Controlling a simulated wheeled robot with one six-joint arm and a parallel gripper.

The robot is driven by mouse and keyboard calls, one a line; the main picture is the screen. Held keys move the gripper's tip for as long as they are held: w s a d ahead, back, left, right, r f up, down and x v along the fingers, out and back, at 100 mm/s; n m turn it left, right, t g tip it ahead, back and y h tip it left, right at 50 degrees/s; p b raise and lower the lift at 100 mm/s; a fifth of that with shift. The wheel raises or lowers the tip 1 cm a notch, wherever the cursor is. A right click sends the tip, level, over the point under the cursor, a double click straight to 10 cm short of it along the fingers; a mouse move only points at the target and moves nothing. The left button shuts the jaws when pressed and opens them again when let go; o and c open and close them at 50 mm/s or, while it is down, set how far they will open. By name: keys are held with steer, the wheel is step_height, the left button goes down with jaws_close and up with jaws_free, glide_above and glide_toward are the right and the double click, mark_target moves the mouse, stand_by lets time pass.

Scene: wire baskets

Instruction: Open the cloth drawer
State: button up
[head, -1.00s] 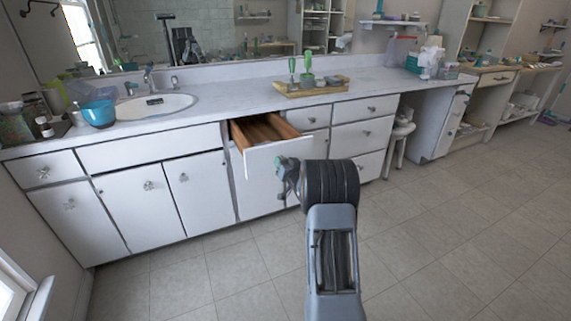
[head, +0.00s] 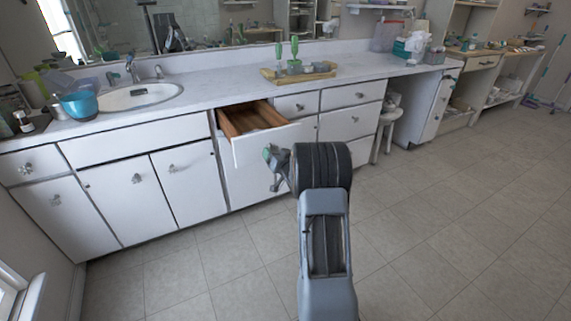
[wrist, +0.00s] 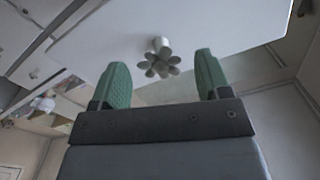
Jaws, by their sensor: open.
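One drawer (head: 266,146) of the long white cabinet is pulled out, showing its brown wooden inside (head: 246,119), which looks empty. I cannot tell whether it is the cloth drawer. In the wrist view, a white drawer front (wrist: 200,40) carries a flower-shaped knob (wrist: 160,58). My gripper (wrist: 160,85) is open, with its green fingertips apart, one on each side of the knob in the picture. I see no finger touching it. In the head view, my arm hides much of the gripper (head: 272,158) in front of the open drawer.
Closed drawers (head: 350,95) lie right of the open one. The countertop (head: 220,90) holds a sink (head: 138,96), a blue bowl (head: 78,104) and a wooden tray (head: 300,76). A stool (head: 388,120) stands beyond the drawers. The tiled floor (head: 440,220) at right is clear.

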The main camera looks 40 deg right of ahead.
steer(key=s+a+p, duration=0.1)
steer(key=s, duration=1)
steer(key=shift+s+a, duration=0.25)
steer(key=s+a+r+n+g+p, duration=0.1)
steer(key=a+r+g+p, duration=0.2)
steer(key=a+r+p, duration=0.35)
steer(key=a+r+n+g+p, duration=0.1)
steer(key=a+r+g+p, duration=0.2)
steer(key=r+p, duration=0.6)
steer(key=s+a+r+n+g+y+p, duration=0.1)
steer(key=s+a+r+g+p, duration=0.3)
steer(key=s+a+r, duration=0.4)
steer(key=s+a+r+n+g+y+p, duration=0.1)
steer(key=s+a+r+n+g+p, duration=0.1)
steer(key=s+a+r+g+p, duration=0.2)
steer(key=s+a+r+p, duration=0.3)
steer(key=s+a+r, duration=0.1)
steer(key=s, duration=0.3)
steer(key=shift+s+y, duration=0.25)
steer(key=shift+y, duration=0.15)
steer(key=shift+d, duration=0.1)
